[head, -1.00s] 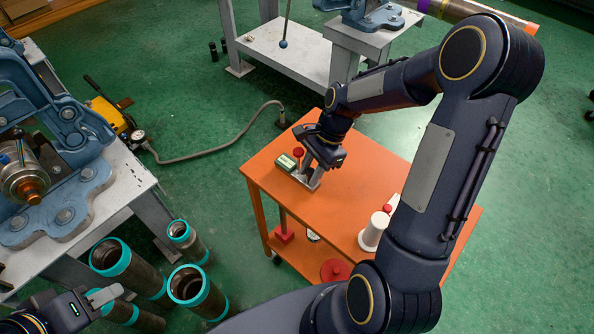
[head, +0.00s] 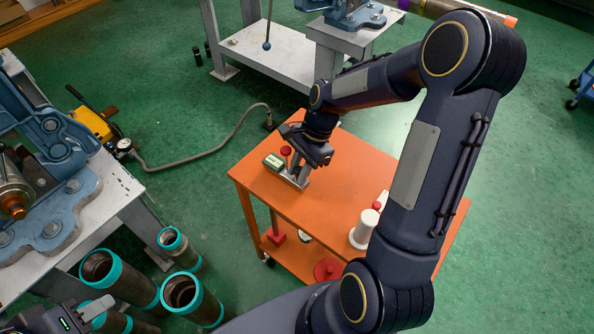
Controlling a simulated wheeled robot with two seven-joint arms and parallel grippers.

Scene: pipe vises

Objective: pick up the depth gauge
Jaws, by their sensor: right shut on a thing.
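The depth gauge (head: 273,162) shows as a small green and pale box at the left end of the orange cart top. A red knob (head: 286,151) stands close beside it. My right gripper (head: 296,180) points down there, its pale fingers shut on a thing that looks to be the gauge. The fingers and wrist hide part of it, and I cannot tell whether it touches the cart top. My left gripper (head: 97,308) is at the bottom left, partly out of frame, away from the cart; its finger opening is not clear.
The orange cart (head: 340,210) has a white spool-like item (head: 363,229) with a red-topped item near its right side. Teal-rimmed pipes (head: 182,292) stand on the floor at the lower left. A vise bench (head: 115,195) is at left, another bench (head: 285,60) behind.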

